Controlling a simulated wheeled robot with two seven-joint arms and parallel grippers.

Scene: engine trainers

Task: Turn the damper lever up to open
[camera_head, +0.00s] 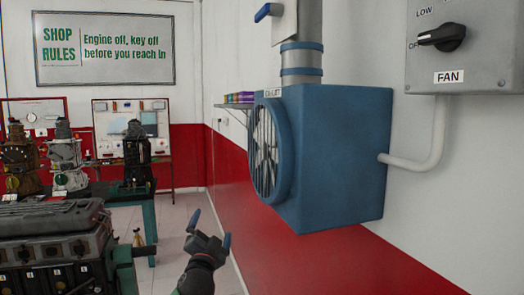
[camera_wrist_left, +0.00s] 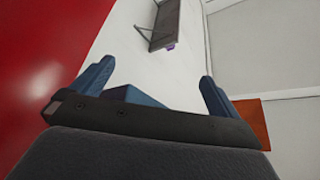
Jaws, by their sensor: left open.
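The damper lever (camera_head: 268,11) is a short blue handle at the top of the head view, beside the grey duct (camera_head: 301,62). It points left and slightly down. A pale plate (camera_head: 285,25) is next to it. The duct rises from a blue fan box (camera_head: 335,150) on the wall. My left gripper (camera_head: 211,228) is open and empty, low in the head view, left of and below the fan box and well apart from the lever. Its two blue fingers also show spread in the left wrist view (camera_wrist_left: 154,84). The lever cannot be made out there. My right gripper is out of view.
A grey FAN switch box (camera_head: 465,50) with a black knob and a conduit (camera_head: 415,160) is on the wall at right. A small shelf (camera_head: 236,105) is behind the fan box. An engine (camera_head: 50,250) stands at lower left, with benches behind. Open floor shows beyond my gripper.

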